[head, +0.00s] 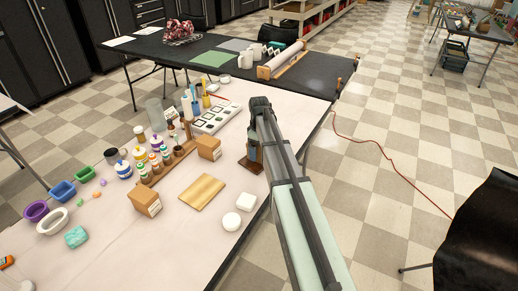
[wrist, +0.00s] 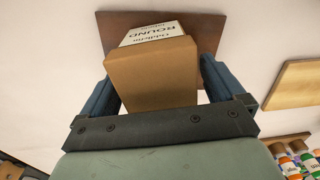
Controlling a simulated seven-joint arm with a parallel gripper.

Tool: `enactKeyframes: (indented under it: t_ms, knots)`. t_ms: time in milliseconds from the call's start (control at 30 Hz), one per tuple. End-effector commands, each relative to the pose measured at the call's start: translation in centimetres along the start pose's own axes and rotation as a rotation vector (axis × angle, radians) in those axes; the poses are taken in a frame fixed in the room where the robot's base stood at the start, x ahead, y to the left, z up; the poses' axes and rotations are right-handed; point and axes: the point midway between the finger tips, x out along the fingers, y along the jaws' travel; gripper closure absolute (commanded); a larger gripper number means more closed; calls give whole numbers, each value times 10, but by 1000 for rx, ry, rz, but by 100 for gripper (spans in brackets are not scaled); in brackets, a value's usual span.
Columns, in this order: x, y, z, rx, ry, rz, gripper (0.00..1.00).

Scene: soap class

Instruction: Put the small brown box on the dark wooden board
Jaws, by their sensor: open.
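The small brown box (wrist: 152,75), with a white label reading "ROUND", is in the wrist view. It stands between the two blue fingers of my gripper (wrist: 155,82), over the dark wooden board (wrist: 112,28). It appears to rest on the board, but its underside is hidden. My gripper is open around the box, with a finger on each side. In the head view my gripper (head: 255,152) is low over the dark wooden board (head: 250,165) near the table's right edge. There my arm hides the box.
A light wooden board (head: 202,192) lies nearby, with two white soaps (head: 232,221) beside it. Two other brown boxes (head: 209,148) (head: 145,201) stand left of my gripper. A bottle rack (head: 168,165) and coloured bowls (head: 62,190) stand further left.

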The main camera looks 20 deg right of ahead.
Motion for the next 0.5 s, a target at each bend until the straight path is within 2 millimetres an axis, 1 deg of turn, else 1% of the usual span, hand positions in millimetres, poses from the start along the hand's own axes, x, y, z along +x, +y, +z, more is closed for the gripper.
enactKeyframes:
  t_ms: [167,267,367,500]
  knots:
    - [-4,0,0,0,1,1,4]
    - [-14,0,0,0,1,2,4]
    - [-28,0,0,0,1,2,4]
    - [-53,0,0,0,1,2,4]
